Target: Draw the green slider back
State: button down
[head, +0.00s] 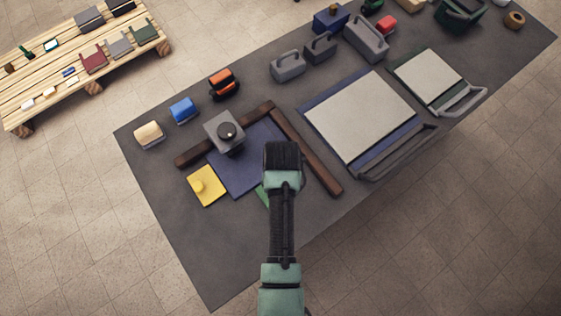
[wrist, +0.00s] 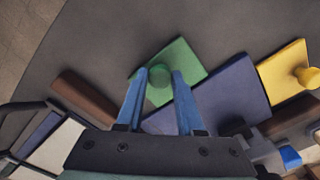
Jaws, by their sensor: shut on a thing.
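The green slider (wrist: 186,62) is a flat green plate with a round green knob (wrist: 159,86). In the wrist view the two blue fingers of my gripper (wrist: 160,77) stand on either side of the knob, shut on it. The plate lies by the edge of a flat dark blue panel (wrist: 222,100). In the head view my arm hides most of the green slider (head: 262,192); only a sliver shows left of it. The blue panel (head: 238,175) shows there too, and the fingertips are hidden.
A yellow plate with a knob (head: 206,186) lies left of the panel. Dark wooden rails (head: 310,155) run along two sides, with a grey block (head: 222,128) at the back. A pale board with a handle (head: 360,115) stands right. Bare tabletop (head: 215,250) lies in front.

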jog(key=s+d+p, duration=0.2)
jog(key=s, duration=0.1)
jog(key=s+d+p, duration=0.1)
jog(key=s+d, duration=0.1)
jog(key=s, duration=0.1)
jog(key=s+d+p, duration=0.2)
jog(key=s+d, duration=0.1)
jog(key=shift+s+r+p, duration=0.15)
jog(key=shift+s+p, duration=0.2)
jog(key=shift+s+d, duration=0.2)
jog(key=shift+d, duration=0.05)
jog(key=c, duration=0.5)
grip_release()
jog(key=shift+c, duration=0.2)
jog(key=shift+a, duration=0.1)
notch_tip(320, 180, up, 13)
jog(key=shift+f, duration=0.2)
